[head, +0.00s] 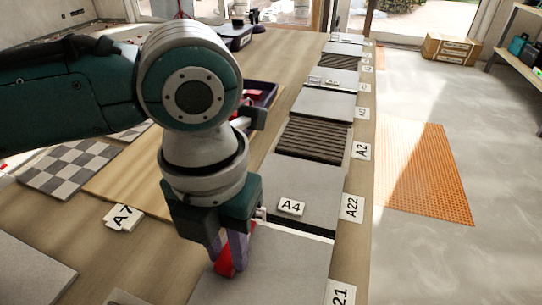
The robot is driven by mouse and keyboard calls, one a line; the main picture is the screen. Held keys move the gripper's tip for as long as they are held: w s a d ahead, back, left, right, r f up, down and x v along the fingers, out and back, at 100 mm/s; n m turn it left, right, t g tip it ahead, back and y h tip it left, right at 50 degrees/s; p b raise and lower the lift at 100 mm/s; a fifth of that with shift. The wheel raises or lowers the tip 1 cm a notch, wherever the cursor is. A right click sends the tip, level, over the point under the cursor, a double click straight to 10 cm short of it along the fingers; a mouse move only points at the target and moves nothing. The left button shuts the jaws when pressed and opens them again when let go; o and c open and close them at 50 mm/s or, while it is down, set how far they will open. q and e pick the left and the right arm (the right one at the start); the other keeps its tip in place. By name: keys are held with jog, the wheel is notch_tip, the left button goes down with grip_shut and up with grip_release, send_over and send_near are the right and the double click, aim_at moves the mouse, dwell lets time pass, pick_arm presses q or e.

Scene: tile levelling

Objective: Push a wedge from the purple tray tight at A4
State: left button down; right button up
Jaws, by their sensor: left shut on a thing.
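My left gripper (230,250) points down over the near tiles, shut on a red wedge (225,262). The wedge is low, close to the near grey tile; I cannot tell whether it touches. The A4 label (290,206) lies on the grey tile beyond, to the right of the gripper. A dark joint (300,230) runs between these two tiles, just right of the gripper. A small pale piece shows at its left end, partly hidden by the gripper. The purple tray (270,88) is behind my arm, mostly hidden, with red pieces inside. My right gripper is not in view.
A checkered tile sheet (68,167) lies at left. Another dark tray (238,36) is farther back. An orange perforated mat (425,175) lies on the right floor.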

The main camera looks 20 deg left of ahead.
pick_arm(q)
jog(key=shift+f, duration=0.35)
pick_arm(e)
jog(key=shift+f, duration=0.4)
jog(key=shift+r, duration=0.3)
pick_arm(q)
jog(key=shift+w+f, duration=0.1)
jog(key=shift+w, duration=0.05)
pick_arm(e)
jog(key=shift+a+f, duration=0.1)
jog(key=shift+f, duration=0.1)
pick_arm(q)
jog(key=shift+w, duration=0.15)
jog(key=shift+w+b, duration=0.45)
jog(key=shift+w, duration=0.35)
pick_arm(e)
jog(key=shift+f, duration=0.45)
pick_arm(q)
jog(key=shift+w+d+b, duration=0.1)
jog(key=shift+w+b, duration=0.35)
jog(key=shift+w, duration=0.15)
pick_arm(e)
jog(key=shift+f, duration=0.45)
pick_arm(q)
jog(key=shift+w+b, duration=0.35)
jog(key=shift+w, duration=0.2)
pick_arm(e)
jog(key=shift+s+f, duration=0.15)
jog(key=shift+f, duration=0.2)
